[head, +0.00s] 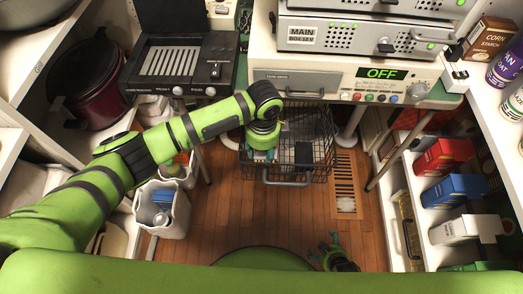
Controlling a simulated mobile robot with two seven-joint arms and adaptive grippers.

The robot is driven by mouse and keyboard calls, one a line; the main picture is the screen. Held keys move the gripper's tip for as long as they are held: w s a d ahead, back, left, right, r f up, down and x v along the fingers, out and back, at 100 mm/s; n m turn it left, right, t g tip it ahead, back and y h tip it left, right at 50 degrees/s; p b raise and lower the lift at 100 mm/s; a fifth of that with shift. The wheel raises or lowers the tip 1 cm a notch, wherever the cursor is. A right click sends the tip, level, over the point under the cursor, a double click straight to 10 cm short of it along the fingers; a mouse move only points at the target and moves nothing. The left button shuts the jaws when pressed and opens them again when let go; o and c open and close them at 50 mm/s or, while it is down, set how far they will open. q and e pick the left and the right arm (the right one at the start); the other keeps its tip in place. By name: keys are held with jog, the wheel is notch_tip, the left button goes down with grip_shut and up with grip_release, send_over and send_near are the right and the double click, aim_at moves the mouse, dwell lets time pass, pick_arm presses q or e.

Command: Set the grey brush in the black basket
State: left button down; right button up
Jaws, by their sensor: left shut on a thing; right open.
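The black basket (322,165) is a wire basket on the floor below the bench, with a grey bar along its front. My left gripper (262,153) points down over the left part of the basket. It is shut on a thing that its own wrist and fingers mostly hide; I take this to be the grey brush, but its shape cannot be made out. A dark block-like item (303,155) and pale lined material show inside the basket. My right gripper (334,246) is open and empty, low over the wooden floor near my body.
A white bin (163,222) with blue contents stands left of the basket. A floor vent (345,187) lies to its right. The bench with a device reading OFF (381,74) overhangs behind. Shelves with boxes (454,190) line the right side. The middle floor is clear.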

pick_arm(q)
jog(key=shift+w+f, duration=0.2)
jog(key=shift+f, duration=0.25)
jog(key=c, duration=0.9)
grip_release()
pick_arm(e)
jog(key=shift+w, duration=0.2)
